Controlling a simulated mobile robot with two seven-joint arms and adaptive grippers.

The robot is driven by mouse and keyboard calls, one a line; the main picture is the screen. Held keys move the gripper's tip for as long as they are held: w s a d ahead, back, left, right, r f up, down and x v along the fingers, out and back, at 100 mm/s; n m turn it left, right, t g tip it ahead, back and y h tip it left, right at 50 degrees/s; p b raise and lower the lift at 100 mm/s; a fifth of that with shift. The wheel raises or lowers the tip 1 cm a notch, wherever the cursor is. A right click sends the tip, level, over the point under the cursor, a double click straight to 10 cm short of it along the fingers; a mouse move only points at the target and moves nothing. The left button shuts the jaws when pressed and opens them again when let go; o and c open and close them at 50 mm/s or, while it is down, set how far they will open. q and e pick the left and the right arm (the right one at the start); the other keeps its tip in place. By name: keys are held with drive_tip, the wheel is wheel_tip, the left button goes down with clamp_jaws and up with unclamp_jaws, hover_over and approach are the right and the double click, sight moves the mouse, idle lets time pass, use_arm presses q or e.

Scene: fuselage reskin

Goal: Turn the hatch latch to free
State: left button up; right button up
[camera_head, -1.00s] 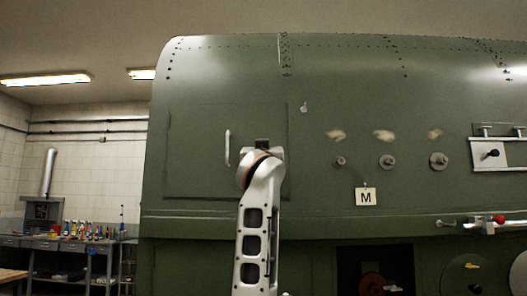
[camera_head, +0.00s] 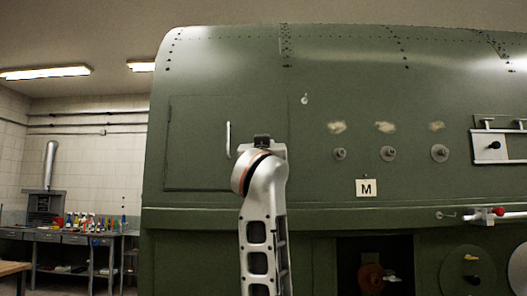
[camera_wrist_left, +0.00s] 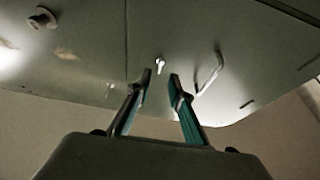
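The hatch (camera_head: 190,150) is a rectangular panel in the green fuselage skin, with a pale upright handle (camera_head: 228,140). A small pale latch (camera_head: 305,99) sits just right of the hatch's upper right edge. My left arm rises in front of the hatch's lower right part and its wrist hides the fingers in the head view. In the left wrist view my left gripper (camera_wrist_left: 161,82) is open and empty. The latch (camera_wrist_left: 160,66) shows beyond and between its fingertips, apparently apart from them. The hatch handle (camera_wrist_left: 209,74) is right of the fingers there. My right gripper is not in view.
Several round knobs (camera_head: 388,154) and an "M" plate (camera_head: 366,188) are right of the hatch. A red-knobbed fitting (camera_head: 499,212) is at far right. A dark opening (camera_head: 350,262) lies below. A workbench (camera_head: 75,238) stands at left.

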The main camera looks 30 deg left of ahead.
use_arm(q)
drive_tip(key=v, duration=0.5)
drive_tip(key=shift+s+f, duration=0.1)
drive_tip(key=shift+d, duration=0.1)
idle(0.4)
